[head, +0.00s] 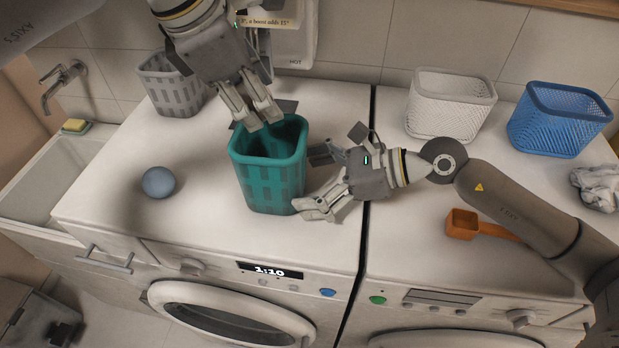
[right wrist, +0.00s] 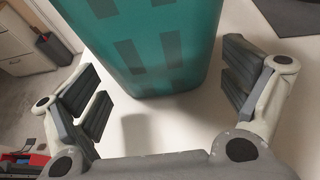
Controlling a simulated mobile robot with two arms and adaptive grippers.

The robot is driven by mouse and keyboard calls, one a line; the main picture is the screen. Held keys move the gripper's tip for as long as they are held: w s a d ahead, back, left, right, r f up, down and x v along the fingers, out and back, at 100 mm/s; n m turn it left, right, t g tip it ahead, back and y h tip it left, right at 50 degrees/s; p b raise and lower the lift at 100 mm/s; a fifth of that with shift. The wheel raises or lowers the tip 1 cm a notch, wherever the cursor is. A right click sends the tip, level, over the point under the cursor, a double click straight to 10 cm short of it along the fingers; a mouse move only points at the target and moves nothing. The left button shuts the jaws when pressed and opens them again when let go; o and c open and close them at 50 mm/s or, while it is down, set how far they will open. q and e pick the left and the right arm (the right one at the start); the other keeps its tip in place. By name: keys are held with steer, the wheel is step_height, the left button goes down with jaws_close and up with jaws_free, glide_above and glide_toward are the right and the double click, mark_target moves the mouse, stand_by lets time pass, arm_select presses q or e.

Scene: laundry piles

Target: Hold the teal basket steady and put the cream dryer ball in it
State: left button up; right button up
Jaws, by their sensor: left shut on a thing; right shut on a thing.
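The teal basket (head: 270,179) stands upright on the left machine top. My left gripper (head: 262,120) reaches down from above and is shut at the basket's back-left rim. The right wrist view shows the basket wall (right wrist: 160,45) between the right gripper's fingers (right wrist: 160,90). No cream dryer ball shows in either view. The basket's floor is hidden.
A blue-grey ball (head: 158,182) lies left of the basket. A grey basket (head: 172,88), a white basket (head: 450,103) and a blue basket (head: 558,120) stand at the back. An orange scoop (head: 463,223) lies under my right arm. A sink (head: 50,175) is at far left.

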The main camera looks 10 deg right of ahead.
arm_select(q)
steer(key=o, duration=1.1)
steer(key=shift+c, duration=0.2)
steer(key=v, duration=1.2)
arm_select(e)
steer(key=o, duration=0.7)
